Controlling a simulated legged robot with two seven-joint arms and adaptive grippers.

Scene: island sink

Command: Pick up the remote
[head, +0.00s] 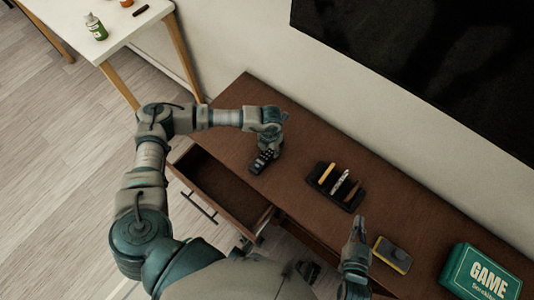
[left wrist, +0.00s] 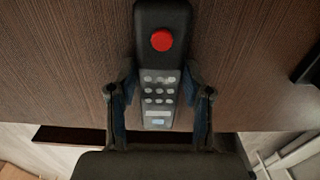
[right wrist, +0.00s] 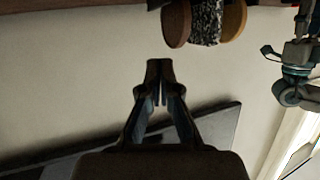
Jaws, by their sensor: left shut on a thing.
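The remote (head: 262,161) is dark with pale buttons, near the front edge of the brown cabinet top, above the open drawer. In the left wrist view the remote (left wrist: 161,72) shows a red round button and rows of grey buttons. My left gripper (head: 267,148) comes down over it. Its fingers (left wrist: 160,92) are on both sides of the remote, shut on it. Whether the remote touches the wood or is slightly raised, I cannot tell. My right gripper (head: 360,224) is above the cabinet's right part, its fingertips (right wrist: 160,68) together, with nothing between them.
A drawer (head: 205,188) stands open at the cabinet front. A black tray (head: 318,181) with several slim items lies right of the remote. A yellow-and-grey block (head: 393,254) and a green game box (head: 482,273) are farther right. A white table (head: 112,22) is at upper left.

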